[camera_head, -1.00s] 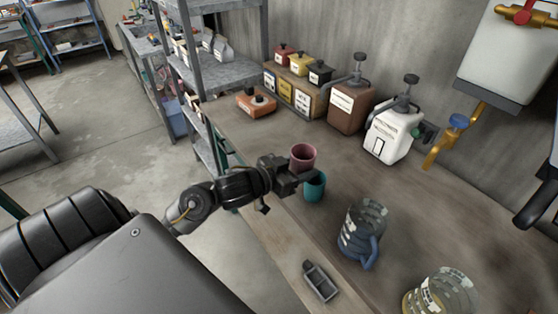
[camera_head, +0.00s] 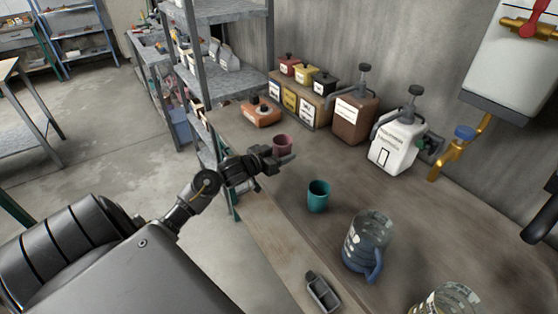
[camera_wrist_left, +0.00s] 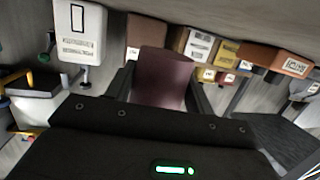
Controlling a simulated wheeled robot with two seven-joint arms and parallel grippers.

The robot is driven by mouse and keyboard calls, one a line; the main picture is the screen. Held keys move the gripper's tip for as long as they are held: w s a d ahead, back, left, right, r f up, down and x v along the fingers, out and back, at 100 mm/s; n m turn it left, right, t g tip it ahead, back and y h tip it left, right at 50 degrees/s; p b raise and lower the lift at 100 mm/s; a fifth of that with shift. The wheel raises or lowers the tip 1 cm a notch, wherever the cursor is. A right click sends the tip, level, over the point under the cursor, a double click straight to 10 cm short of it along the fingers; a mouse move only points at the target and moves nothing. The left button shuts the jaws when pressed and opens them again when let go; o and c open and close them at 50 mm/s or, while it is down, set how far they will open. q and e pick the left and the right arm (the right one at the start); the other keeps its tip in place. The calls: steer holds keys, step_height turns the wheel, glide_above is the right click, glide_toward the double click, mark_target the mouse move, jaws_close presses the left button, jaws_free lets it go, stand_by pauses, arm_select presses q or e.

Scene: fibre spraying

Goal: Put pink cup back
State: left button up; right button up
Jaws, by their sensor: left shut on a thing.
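The pink cup (camera_head: 283,144) is at the left part of the workbench in the head view, beyond the teal cup. My left gripper (camera_head: 280,160) is shut on it, with the fingers on either side of the cup. In the left wrist view the pink cup (camera_wrist_left: 163,78) fills the space between the two dark fingers (camera_wrist_left: 160,95). Whether its base touches the bench is hard to tell.
A teal cup (camera_head: 318,196) stands upright on the bench, apart from my gripper. A blue jug (camera_head: 366,246), a small grey tray (camera_head: 322,292) and a white canister (camera_head: 396,146) stand farther right. An orange box (camera_head: 261,112) is behind the pink cup.

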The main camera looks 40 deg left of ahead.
mark_target(279, 154)
arm_select(q)
steer(key=shift+w+a+f, duration=0.25)
steer(key=shift+a+f, duration=0.2)
steer(key=shift+f, duration=0.15)
steer(key=shift+w+a+f, duration=0.25)
steer(key=shift+a+f, duration=0.15)
steer(key=shift+f, duration=0.15)
step_height(279, 154, down, 2)
steer(key=shift+d+f+p, duration=0.1)
steer(key=shift+f+p, duration=0.05)
steer(key=shift+p, duration=0.35)
steer(key=shift+f, duration=0.3)
steer(key=shift+f, duration=0.15)
steer(key=o, duration=1)
steer(key=b+v, duration=0.1)
steer(key=v, duration=1.1)
